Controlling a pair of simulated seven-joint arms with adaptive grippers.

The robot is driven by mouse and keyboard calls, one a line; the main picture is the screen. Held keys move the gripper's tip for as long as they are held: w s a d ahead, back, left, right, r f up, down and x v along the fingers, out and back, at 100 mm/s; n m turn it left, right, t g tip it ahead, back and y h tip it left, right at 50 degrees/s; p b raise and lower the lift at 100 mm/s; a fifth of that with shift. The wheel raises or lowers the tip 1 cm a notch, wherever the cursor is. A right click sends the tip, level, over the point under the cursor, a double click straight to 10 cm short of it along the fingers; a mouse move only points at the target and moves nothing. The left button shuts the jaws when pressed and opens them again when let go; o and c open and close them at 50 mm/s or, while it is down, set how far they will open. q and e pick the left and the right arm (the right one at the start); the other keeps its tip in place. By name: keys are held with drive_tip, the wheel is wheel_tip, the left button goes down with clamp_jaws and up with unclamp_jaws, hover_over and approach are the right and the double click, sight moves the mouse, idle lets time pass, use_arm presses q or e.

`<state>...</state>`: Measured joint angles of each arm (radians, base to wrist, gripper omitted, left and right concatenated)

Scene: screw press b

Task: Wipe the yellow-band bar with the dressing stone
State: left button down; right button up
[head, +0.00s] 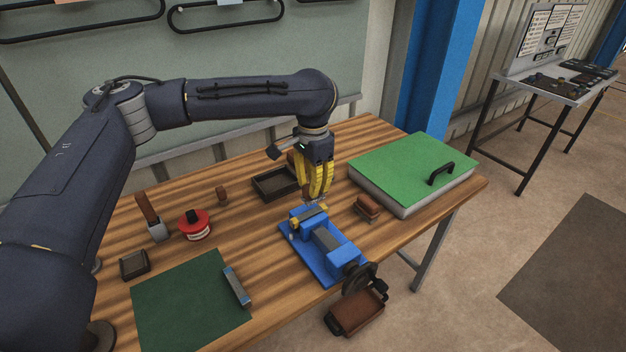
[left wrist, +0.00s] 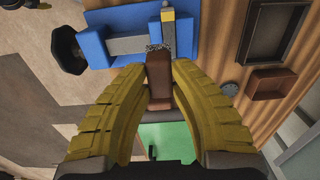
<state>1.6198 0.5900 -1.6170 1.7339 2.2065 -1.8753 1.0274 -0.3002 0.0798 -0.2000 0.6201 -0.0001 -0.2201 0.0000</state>
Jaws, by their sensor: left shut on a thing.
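My left gripper (head: 318,196) is shut on the dressing stone, just above the blue screw press (head: 322,246). In the left wrist view, its yellow fingers (left wrist: 160,88) clasp the dressing stone's brown body (left wrist: 158,72), which ends in a grey speckled tip (left wrist: 158,48). The tip appears close beside the yellow-band bar (left wrist: 167,36); I cannot tell whether they touch. The bar's yellow band also shows on the press in the head view (head: 314,215). The fingers hide most of the stone in the head view. My right gripper is not in view.
A green-lidded case (head: 405,165) stands at the right rear. A dark tray (head: 272,184) lies behind the press, and a brown block (head: 368,207) right of it. A red spool (head: 194,225) and green mat (head: 185,305) are left. The press's dark handwheel (head: 358,279) faces the front edge.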

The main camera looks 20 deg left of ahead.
sight(312, 200)
use_arm(q)
wheel_tip(312, 200, down, 5)
drive_tip(key=shift+w+a+f, duration=0.1)
drive_tip(key=shift+f, duration=0.25)
drive_tip(key=shift+w+a+r, duration=0.1)
drive_tip(key=shift+w+a, duration=1)
drive_tip(key=shift+a, duration=0.15)
drive_tip(key=shift+f, duration=0.6)
idle(0.5)
drive_tip(key=shift+s+d+f, duration=0.2)
drive_tip(key=shift+s+d, duration=1.05)
drive_tip(key=shift+d, duration=0.1)
